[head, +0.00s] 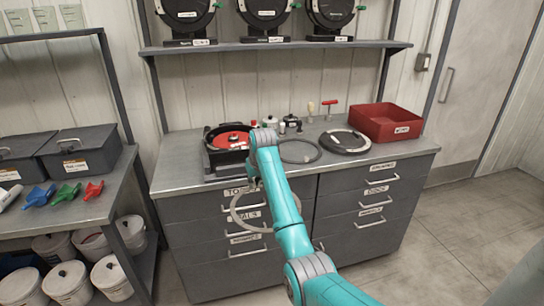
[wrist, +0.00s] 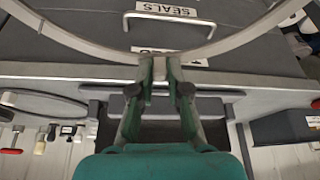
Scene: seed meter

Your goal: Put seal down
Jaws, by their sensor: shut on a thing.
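My gripper (wrist: 158,72) is shut on a pale grey seal ring (wrist: 84,46), which shows as a wide arc across the top of the wrist view. In the head view the held seal (head: 232,212) hangs in front of the drawer fronts, below the bench top's front edge and clear of the bench top. My gripper is mostly hidden behind my arm there. A second, dark ring (head: 300,162) lies flat on the bench top (head: 226,176), between the open seed meter (head: 228,138) with its red disc and a round grey-rimmed cover (head: 345,141).
A red bin (head: 385,122) stands at the bench's right end. Small parts and a red-handled tool (head: 329,108) stand at the back. Labelled drawers with handles (head: 370,222) lie below. Black meters (head: 266,18) sit on the shelf above. A side table (head: 60,214) stands left.

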